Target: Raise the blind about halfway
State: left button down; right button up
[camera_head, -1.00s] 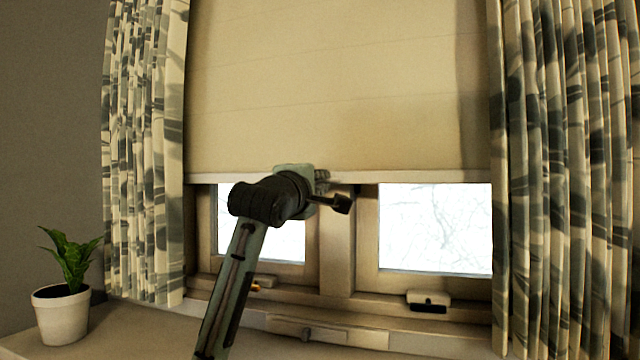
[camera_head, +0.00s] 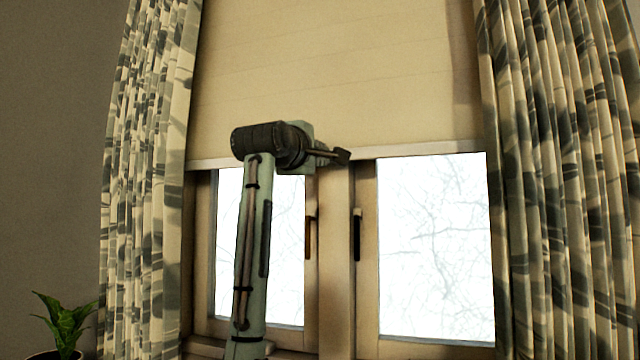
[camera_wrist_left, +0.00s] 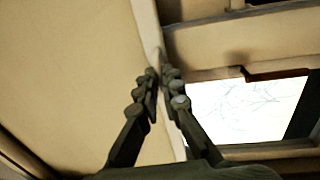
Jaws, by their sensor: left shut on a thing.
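The cream blind (camera_head: 335,70) hangs over the upper part of the window, its pale bottom bar (camera_head: 420,149) close to level. Bare glass shows below the bar. My left gripper (camera_head: 330,153) is at the bottom bar, near the middle of the window. In the left wrist view, the fingers of my left gripper (camera_wrist_left: 163,85) are shut on the bottom bar (camera_wrist_left: 150,30), one on each side of it. The fingertips are partly hidden by my wrist in the head view. My right gripper is not in view.
Patterned curtains hang at the left (camera_head: 150,170) and right (camera_head: 560,170) of the window. Dark window handles (camera_head: 357,233) sit on the middle frame below the bar. A potted plant (camera_head: 66,322) stands at the lower left.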

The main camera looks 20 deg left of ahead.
pick_arm(q)
notch_tip(320, 180, up, 2)
dwell(0.5)
jog(key=c, duration=1.7)
grip_release()
jog(key=shift+s, duration=0.1)
jog(key=s+f, duration=0.1)
jog(key=s, duration=1)
jog(key=shift+s+a+f, duration=0.25)
jog(key=shift+s+f, duration=0.1)
